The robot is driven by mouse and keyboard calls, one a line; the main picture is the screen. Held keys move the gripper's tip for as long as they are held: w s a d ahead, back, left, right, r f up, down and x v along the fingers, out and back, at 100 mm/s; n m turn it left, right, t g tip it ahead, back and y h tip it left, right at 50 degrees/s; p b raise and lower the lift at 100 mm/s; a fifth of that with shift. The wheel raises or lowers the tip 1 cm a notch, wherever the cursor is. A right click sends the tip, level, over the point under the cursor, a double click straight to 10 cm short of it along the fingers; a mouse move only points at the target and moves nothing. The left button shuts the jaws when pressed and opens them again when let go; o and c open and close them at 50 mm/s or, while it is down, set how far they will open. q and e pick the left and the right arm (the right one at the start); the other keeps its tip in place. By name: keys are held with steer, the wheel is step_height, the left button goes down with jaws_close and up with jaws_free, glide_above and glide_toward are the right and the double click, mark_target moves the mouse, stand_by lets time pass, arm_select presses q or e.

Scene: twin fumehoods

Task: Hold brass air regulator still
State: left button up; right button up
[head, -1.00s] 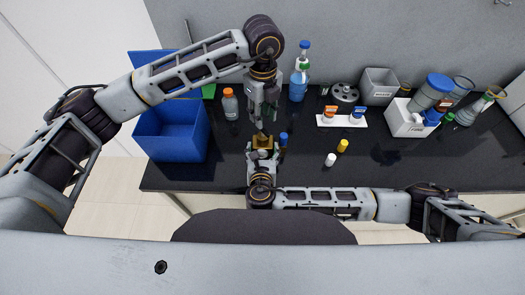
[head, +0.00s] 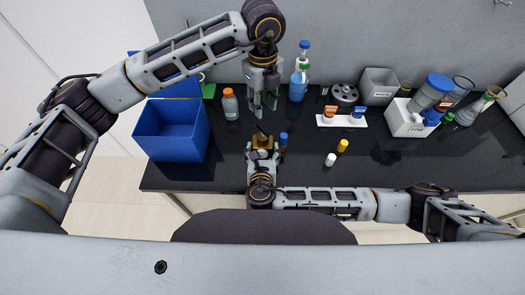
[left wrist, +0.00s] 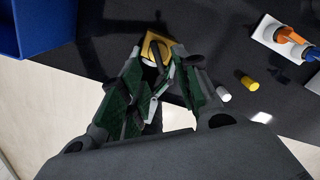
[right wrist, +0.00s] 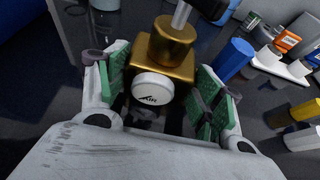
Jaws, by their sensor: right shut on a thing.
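The brass air regulator (head: 264,142) stands on the black worktop near the front edge. In the right wrist view its stepped brass body (right wrist: 166,52) has a grey stem on top and a white round face marked AIR. My right gripper (head: 263,154) is shut on it from the front, green pads on either side. My left gripper (head: 263,113) hangs above and behind the regulator, fingers apart and empty. In the left wrist view the regulator's gold top (left wrist: 149,44) shows beyond the fingertips, partly hidden by them.
A blue-capped item (head: 283,138) stands close to the right of the regulator. White (head: 330,160) and yellow (head: 343,146) capped pieces lie further right. A blue bin (head: 172,140) is at left. An orange-capped bottle (head: 230,104) and blue bottle (head: 298,84) stand behind.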

mark_target(263, 128)
arm_select(q)
steer(key=r, duration=0.1)
steer(key=s+r, duration=0.1)
steer(key=r, duration=0.1)
steer(key=shift+r, duration=0.1)
stand_by(0.6)
stand_by(0.3)
steer(key=shift+f, duration=6)
jaws_close()
